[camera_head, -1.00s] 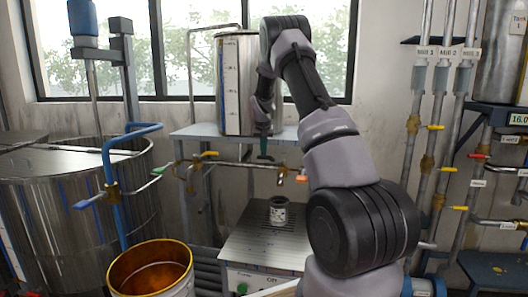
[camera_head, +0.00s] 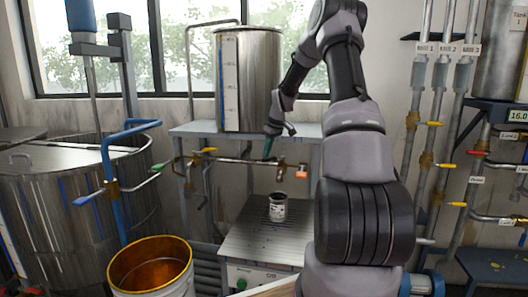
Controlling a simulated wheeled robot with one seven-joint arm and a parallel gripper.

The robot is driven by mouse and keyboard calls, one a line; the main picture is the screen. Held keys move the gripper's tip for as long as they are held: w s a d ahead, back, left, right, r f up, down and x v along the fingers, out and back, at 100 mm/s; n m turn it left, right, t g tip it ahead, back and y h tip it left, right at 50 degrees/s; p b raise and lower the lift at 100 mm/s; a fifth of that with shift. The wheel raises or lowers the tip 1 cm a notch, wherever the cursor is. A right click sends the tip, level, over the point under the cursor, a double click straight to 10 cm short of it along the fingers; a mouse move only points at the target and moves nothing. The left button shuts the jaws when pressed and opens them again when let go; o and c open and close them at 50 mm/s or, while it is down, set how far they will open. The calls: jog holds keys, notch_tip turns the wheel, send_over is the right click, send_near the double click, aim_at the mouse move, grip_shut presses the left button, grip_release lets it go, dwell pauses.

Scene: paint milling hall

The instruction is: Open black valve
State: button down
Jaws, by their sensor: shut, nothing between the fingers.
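My gripper (camera_head: 268,148) is shut and empty, with dark green fingertips. It points down at the front of the shelf, close to the horizontal pipe (camera_head: 235,160) below the steel tank (camera_head: 247,80). I cannot tell whether it touches the pipe. Along this pipe sit a yellow handle (camera_head: 208,150) and an orange-red handle (camera_head: 302,174). A green handle (camera_head: 157,168) and a blue handle (camera_head: 88,199) are further left. I cannot clearly make out a black valve handle; my arm hides part of the area to the right.
A small can (camera_head: 277,207) stands on the scale platform (camera_head: 240,243) below the pipe. An open yellow-rimmed bucket (camera_head: 122,287) is at front left, and a large vat (camera_head: 60,215) behind it. Vertical pipes with yellow handles (camera_head: 434,124) run on the right wall.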

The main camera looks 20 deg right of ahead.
jog(key=s+n, duration=0.1)
jog(key=s+d+n, duration=0.1)
jog(key=n, duration=0.1)
jog(key=s+d+n+g+y, duration=0.1)
jog(key=shift+s+n, duration=0.25)
jog(key=shift+n, duration=0.15)
jog(key=shift+s+d, duration=0.4)
jog(key=shift+w+a, duration=0.2)
jog(key=shift+a, duration=0.1)
notch_tip(320, 180, up, 10)
jog(key=shift+d, duration=0.15)
dwell(0.4)
jog(key=shift+s+r, duration=0.1)
dwell(0.3)
